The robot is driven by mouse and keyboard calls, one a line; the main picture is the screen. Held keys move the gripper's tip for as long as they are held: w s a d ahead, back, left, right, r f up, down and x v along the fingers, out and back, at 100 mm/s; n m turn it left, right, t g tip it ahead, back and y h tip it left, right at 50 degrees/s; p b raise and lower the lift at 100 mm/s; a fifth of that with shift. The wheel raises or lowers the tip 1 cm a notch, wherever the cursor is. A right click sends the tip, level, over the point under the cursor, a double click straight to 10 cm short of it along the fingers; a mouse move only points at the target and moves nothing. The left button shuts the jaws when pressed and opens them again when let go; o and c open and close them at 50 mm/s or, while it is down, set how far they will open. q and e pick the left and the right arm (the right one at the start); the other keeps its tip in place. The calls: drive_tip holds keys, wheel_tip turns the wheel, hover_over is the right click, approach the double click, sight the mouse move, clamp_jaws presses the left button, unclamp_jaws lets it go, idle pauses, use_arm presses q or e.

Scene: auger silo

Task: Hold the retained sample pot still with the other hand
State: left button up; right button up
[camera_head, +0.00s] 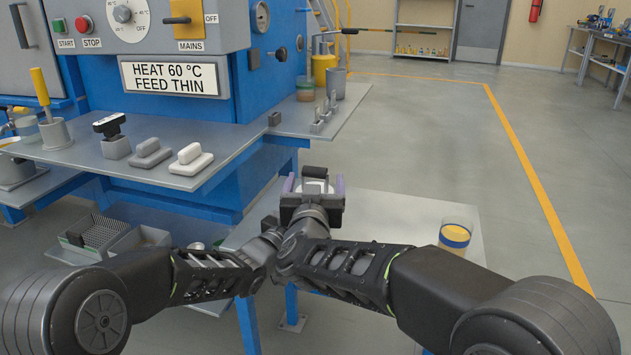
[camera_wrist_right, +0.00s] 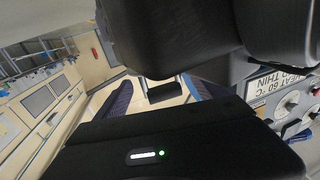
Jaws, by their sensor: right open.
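A clear pot with yellow contents and a blue band (camera_head: 456,236) stands upright on the low grey table at right; I take it for the retained sample pot, though no label is readable. My right gripper (camera_head: 314,186) is open at the picture's middle, well left of this pot. Its purple-lined fingers also show in the wrist view (camera_wrist_right: 160,95). A dark block and a pale patch show between the fingers; I cannot tell what they are or whether they touch. My left arm ends close beside the right wrist, and its gripper's jaws are hidden.
The low grey table (camera_head: 405,215) has bare room around the pot. The blue machine's shelf (camera_head: 225,148) at left carries grey blocks and a black-handled tool (camera_head: 109,125). Another pot (camera_head: 305,90) stands farther back on the shelf. Trays (camera_head: 140,240) lie low at left.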

drive_tip(key=shift+w, duration=0.5)
drive_tip(key=shift+d, duration=0.15)
drive_tip(key=c, duration=1.6)
